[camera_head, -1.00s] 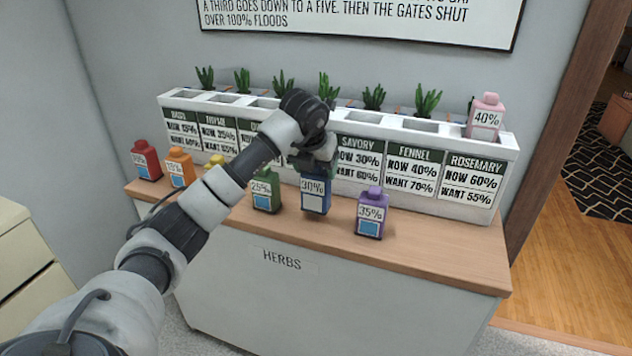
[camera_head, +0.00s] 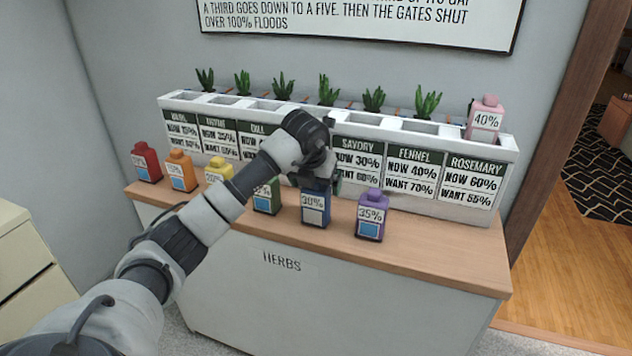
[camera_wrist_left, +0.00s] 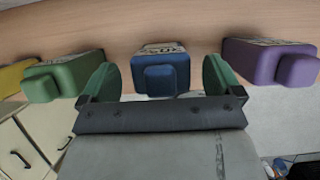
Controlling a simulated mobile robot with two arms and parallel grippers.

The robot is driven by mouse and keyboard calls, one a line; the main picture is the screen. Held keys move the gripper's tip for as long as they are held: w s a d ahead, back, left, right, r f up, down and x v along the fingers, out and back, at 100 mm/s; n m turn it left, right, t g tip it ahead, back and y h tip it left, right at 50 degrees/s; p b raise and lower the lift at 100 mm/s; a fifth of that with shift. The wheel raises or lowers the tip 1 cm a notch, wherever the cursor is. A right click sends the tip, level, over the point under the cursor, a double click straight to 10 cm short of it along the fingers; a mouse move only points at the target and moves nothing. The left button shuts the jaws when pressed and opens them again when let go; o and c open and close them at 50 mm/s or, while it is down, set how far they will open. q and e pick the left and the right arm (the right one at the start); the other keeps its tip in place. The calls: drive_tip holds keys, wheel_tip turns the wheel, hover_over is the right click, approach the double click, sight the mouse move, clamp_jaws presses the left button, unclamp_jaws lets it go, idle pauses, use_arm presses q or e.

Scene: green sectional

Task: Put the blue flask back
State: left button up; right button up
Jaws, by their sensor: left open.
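The blue flask (camera_head: 315,208), labelled 30%, stands upright on the wooden counter top between the green flask (camera_head: 266,196) and the purple flask (camera_head: 371,216). My left gripper (camera_head: 318,183) is just above it. In the left wrist view, the open green fingers of the left gripper (camera_wrist_left: 160,80) stand on either side of the blue flask (camera_wrist_left: 160,72), with a gap on each side. The gripper hides the flask's top in the head view. My right gripper is not in view.
A red flask (camera_head: 147,161), an orange flask (camera_head: 181,170) and a yellow flask (camera_head: 218,170) stand to the left. A pink flask (camera_head: 486,119) sits in the right end of the white planter (camera_head: 505,150) behind. The counter's front right (camera_head: 450,258) is clear.

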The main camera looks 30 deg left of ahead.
use_arm(q)
drive_tip(key=shift+s+r, duration=0.1)
drive_tip(key=shift+r, duration=0.45)
drive_tip(key=v, duration=1.1)
drive_tip(key=shift+s, duration=0.2)
